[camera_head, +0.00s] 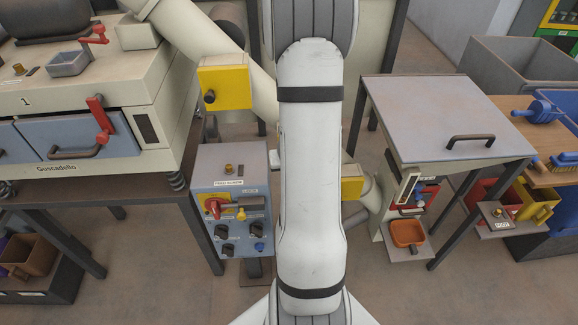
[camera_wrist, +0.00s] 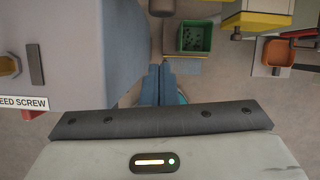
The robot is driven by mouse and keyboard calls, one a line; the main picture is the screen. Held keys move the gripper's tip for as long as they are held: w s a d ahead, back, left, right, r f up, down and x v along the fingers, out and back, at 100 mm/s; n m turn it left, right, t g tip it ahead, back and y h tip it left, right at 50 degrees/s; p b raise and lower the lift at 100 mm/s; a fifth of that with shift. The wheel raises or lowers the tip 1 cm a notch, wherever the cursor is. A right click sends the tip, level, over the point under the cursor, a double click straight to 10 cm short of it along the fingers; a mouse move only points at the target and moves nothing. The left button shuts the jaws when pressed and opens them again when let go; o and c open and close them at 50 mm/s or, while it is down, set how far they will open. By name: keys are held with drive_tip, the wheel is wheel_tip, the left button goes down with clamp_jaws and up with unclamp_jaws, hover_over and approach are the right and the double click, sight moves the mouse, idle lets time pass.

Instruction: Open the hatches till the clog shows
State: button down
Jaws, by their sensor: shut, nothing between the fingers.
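A yellow hatch box (camera_head: 225,85) sits on the diagonal cream pipe at upper left, and its cover looks shut. A second yellow hatch (camera_head: 352,187) is on the lower pipe, partly hidden behind my arm. A yellow part, apparently this lower hatch (camera_wrist: 262,18), shows at the top of the wrist view. No clog is visible. My gripper (camera_wrist: 166,70) shows dark blue fingers, shut and empty, beside the control box and apart from the yellow part. In the head view my arm hides the gripper.
The FEED SCREW control box (camera_head: 228,183) has a red switch and several knobs; its side (camera_wrist: 130,45) is close left of my fingers. A green tray with dark bits (camera_wrist: 195,37) lies ahead. A grey-topped cabinet (camera_head: 440,110) and orange tray (camera_head: 407,234) stand right.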

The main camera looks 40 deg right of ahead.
drive_tip(key=p+v, duration=0.5)
drive_tip(key=v, duration=0.3)
drive_tip(key=shift+a+r, duration=0.15)
drive_tip(key=shift+r, duration=0.25)
drive_tip(key=shift+w, duration=0.1)
